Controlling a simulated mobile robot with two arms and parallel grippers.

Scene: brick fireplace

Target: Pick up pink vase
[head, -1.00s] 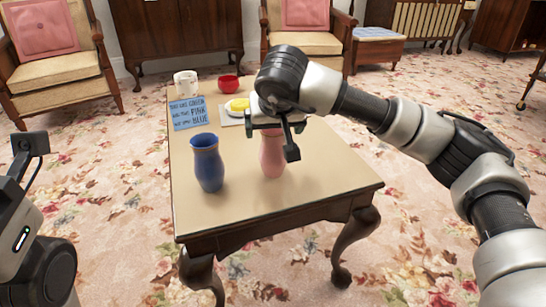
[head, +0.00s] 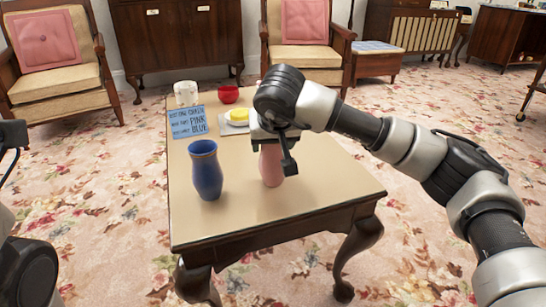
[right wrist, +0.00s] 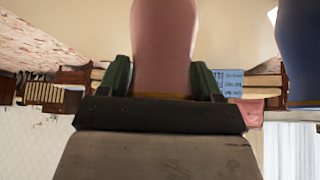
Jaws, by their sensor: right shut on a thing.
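The pink vase (head: 271,166) stands upright on the right part of the small table, with its upper part hidden by my right gripper (head: 282,150) in the head view. In the right wrist view the pink vase (right wrist: 163,45) lies between the two fingers of my right gripper (right wrist: 164,80), which is shut on it. Its base appears at or very near the tabletop; I cannot tell whether there is a gap. My left arm shows only in part at the left edge of the head view, and its gripper's fingers are not seen.
A blue vase (head: 206,170) stands left of the pink vase, also in the right wrist view (right wrist: 297,50). A blue note (head: 187,122), white mug (head: 186,93), red bowl (head: 229,94) and yellow item on a plate (head: 239,115) lie at the back. The table's (head: 320,190) right front is clear.

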